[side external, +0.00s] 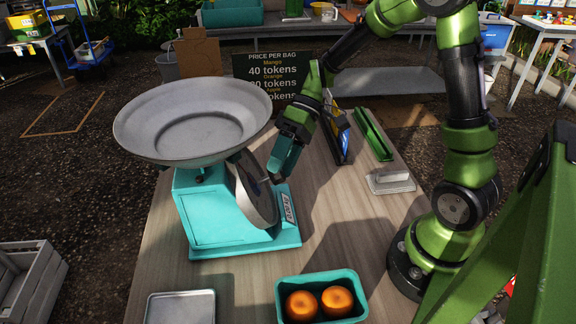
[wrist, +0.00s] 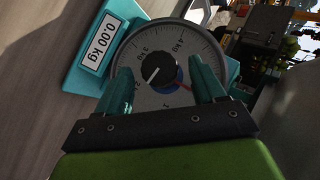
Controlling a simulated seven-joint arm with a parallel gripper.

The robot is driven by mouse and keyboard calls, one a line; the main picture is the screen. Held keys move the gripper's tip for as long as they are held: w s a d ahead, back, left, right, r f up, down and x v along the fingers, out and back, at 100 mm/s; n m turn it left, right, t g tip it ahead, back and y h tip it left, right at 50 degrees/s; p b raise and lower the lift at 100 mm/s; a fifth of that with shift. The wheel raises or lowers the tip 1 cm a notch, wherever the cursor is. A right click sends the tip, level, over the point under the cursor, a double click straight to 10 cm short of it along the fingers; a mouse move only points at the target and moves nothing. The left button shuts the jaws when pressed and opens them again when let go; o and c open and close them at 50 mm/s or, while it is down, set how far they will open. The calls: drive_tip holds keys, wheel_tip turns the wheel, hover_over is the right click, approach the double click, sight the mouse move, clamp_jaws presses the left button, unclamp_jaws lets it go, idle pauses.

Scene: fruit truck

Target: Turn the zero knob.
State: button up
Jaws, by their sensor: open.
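The teal weighing scale (side external: 225,213) stands on the wooden table with a wide grey pan (side external: 193,120) on top. Its round dial (side external: 252,195) faces my arm; in the wrist view the dial (wrist: 140,52) shows numbers around its rim. The black zero knob (wrist: 159,70), with a white line on it, sits at the dial's centre, and a red pointer tip shows beside it. My gripper (side external: 274,174) is in front of the dial. In the wrist view my gripper (wrist: 162,88) is open, with one teal finger on each side of the knob and gaps between.
A teal tray (side external: 319,278) with two oranges is at the table's front. A grey metal tray (side external: 180,307) lies front left. A price sign (side external: 272,72), a green holder (side external: 372,135) and a silver block (side external: 391,181) stand behind and right. A label reads 0.00 kg (wrist: 101,46).

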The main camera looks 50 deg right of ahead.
drive_tip(key=v, duration=1.5)
drive_tip(key=shift+d+r, duration=0.25)
drive_tip(key=s+a+r+m+t+h, duration=0.1)
drive_tip(key=s+a+m+t+h, duration=0.5)
drive_tip(key=s+a, duration=0.3)
drive_tip(key=shift+s+a+t+h, duration=0.35)
drive_tip(key=shift+s+t+h, duration=0.35)
drive_tip(key=shift+t, duration=0.2)
drive_tip(key=shift+r, duration=0.1)
